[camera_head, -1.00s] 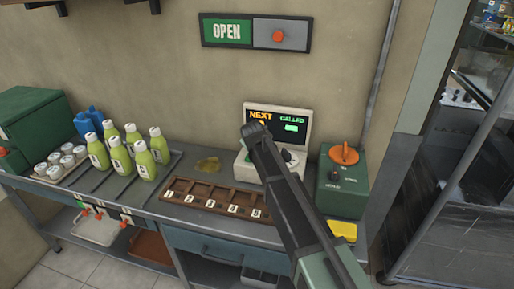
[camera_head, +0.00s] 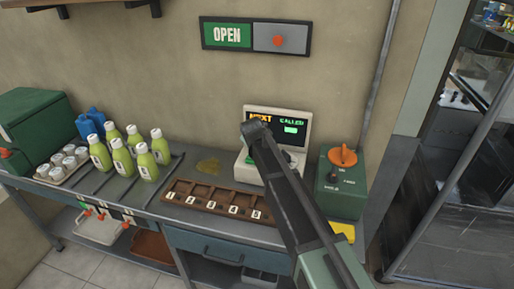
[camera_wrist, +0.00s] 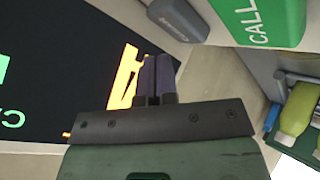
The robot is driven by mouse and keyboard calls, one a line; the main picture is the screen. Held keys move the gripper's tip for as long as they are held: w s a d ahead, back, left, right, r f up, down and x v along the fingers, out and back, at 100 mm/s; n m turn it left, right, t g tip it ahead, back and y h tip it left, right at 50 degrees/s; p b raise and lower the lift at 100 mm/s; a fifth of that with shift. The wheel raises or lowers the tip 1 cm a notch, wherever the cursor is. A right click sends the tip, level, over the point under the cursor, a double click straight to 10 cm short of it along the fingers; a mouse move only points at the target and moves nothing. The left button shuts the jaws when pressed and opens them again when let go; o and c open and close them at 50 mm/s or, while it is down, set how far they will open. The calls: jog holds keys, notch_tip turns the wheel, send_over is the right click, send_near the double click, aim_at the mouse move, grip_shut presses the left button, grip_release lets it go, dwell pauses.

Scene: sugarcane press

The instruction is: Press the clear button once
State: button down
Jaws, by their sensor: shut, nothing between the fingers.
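The order terminal (camera_head: 304,118) stands on the counter against the wall, its dark screen reading NEXT and CALLED. In the wrist view the screen (camera_wrist: 50,60) fills the left side. A grey button (camera_wrist: 180,18) with faint, unreadable lettering is at the top, beside the green CALL button (camera_wrist: 268,20). I cannot tell for sure whether the grey one is the clear button. My gripper (camera_wrist: 156,60) is shut and empty, its tips just below the grey button in the picture. Whether they touch anything is unclear. In the head view my arm hides the gripper and most of the buttons.
A green box with an orange knob (camera_head: 343,155) stands right of the terminal. A wooden numbered tray (camera_head: 190,203) lies in front to the left. Several green bottles (camera_head: 122,157) stand farther left. An OPEN sign (camera_head: 227,33) hangs above.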

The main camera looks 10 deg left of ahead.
notch_tip(320, 180, up, 5)
jog(key=p, duration=0.4)
jog(key=shift+f, duration=0.15)
dwell(0.4)
jog(key=shift+s+d+f, duration=0.1)
jog(key=shift+s+f, duration=0.1)
jog(key=s+d+m+g, duration=0.1)
jog(key=s, duration=0.1)
jog(key=s+d+f+g, duration=0.1)
jog(key=s, duration=0.2)
jog(key=s+d+f+m+g, duration=0.1)
jog(key=s, duration=0.1)
jog(key=shift+s+d+f+m+h, duration=0.25)
jog(key=shift+m+h, duration=0.05)
jog(key=shift+h, duration=0.1)
jog(key=s+d+m+g, duration=0.3)
jog(key=s+d, duration=0.8)
jog(key=s, duration=0.2)
jog(key=s+d+f+m+g+p, duration=0.1)
jog(key=s+d+m+g, duration=0.2)
jog(key=s+d, duration=0.8)
jog(key=s+m, duration=0.1)
jog(key=s, duration=0.1)
jog(key=shift+s+d+f, duration=0.15)
jog(key=shift+s+d, duration=0.1)
jog(key=shift+s, duration=0.15)
